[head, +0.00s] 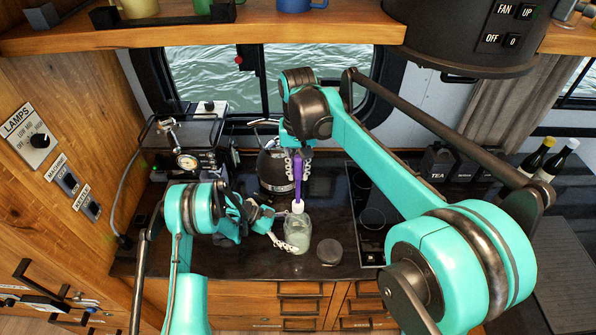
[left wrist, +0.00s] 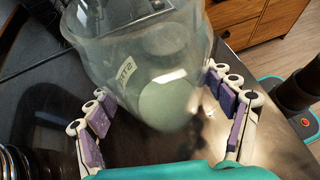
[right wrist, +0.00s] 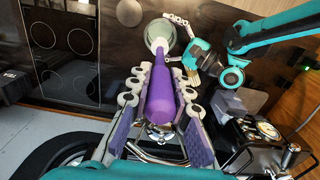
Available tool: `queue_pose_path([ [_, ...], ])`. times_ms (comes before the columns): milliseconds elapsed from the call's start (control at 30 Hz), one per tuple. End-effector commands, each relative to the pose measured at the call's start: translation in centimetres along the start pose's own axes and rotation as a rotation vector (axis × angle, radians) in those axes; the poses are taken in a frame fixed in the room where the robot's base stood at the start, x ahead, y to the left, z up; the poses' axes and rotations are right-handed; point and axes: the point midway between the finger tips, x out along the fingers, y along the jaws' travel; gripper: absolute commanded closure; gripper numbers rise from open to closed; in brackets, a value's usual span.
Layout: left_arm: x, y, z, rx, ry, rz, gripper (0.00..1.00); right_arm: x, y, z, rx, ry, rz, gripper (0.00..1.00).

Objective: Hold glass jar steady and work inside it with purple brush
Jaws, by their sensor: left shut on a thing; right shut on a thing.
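The glass jar (head: 298,232) stands near the front edge of the dark counter; it fills the top of the left wrist view (left wrist: 140,60). My left gripper (head: 284,232) has its fingers on both sides of the jar and is shut on it. My right gripper (head: 298,165) is above the jar, shut on the purple brush (head: 299,178), which points down. In the right wrist view the purple handle (right wrist: 161,95) lies between the fingers and its far end reaches the jar's mouth (right wrist: 160,34). The white brush head (head: 298,206) shows at the jar's mouth. How deep it sits is unclear.
A dark round lid (head: 329,251) lies right of the jar. A dark kettle (head: 272,170) stands behind, and a coffee machine with a gauge (head: 187,162) is at left. A black cooktop (head: 372,218) is at right. An overhead shelf (head: 200,37) spans the top.

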Motion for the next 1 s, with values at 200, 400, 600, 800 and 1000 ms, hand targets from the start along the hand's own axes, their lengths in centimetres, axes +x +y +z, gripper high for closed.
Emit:
queue_pose_path([
  [200, 0.0, 0.0, 0.0, 0.0, 0.0, 0.0, 0.13, 0.0, 0.0, 0.0, 0.0, 0.0, 0.0, 1.0],
  [400, 0.0, 0.0, 0.0, 0.0, 0.0, 0.0, 0.0, 0.0, 0.0, 0.0, 0.0, 0.0, 0.0, 1.0],
  [600, -0.1, 0.0, 0.0, 0.0, 0.0, 0.0, 0.0, 0.0, 0.0, 0.0, 0.0, 0.0, 0.0, 1.0],
  [800, -2.1, 0.1, 0.0, -0.002, 0.0, 0.003, 0.0, 0.0, 0.0, 0.0, 0.0, 0.0, 0.0, 1.0],
  [1000, -6.6, 0.0, 0.0, -0.003, 0.001, 0.004, 0.0, 0.0, 0.0, 0.0, 0.0, 0.0, 0.0, 1.0],
])
